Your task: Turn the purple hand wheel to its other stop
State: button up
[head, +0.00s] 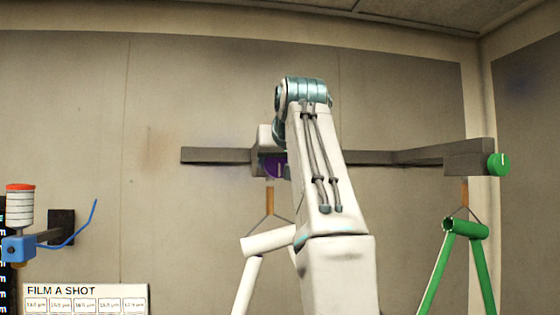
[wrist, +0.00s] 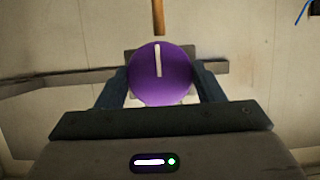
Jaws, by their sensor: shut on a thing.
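The purple hand wheel (wrist: 175,82) is a round disc with a white line mark. In the wrist view the mark runs nearly straight up from the middle toward the rim. My gripper (wrist: 161,88) has one dark finger on each side of the wheel, shut on its rim. In the head view the wheel (head: 271,166) shows only as a purple sliver at the grey rail, mostly hidden behind my arm and gripper.
A grey rail (head: 215,155) runs along the back wall. A green knob (head: 498,164) sits at its right end. White tubes (head: 268,241) and a green tube frame (head: 466,229) hang below. A blue sprayer with a white-and-red cup (head: 19,206) is at the left, above a "FILM A SHOT" sign (head: 85,299).

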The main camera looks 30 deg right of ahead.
jog(key=shift+f, duration=0.15)
dwell(0.3)
jog(key=o, duration=0.9)
jog(key=shift+o, duration=0.2)
jog(key=shift+s, duration=0.1)
jog(key=v, duration=1.2)
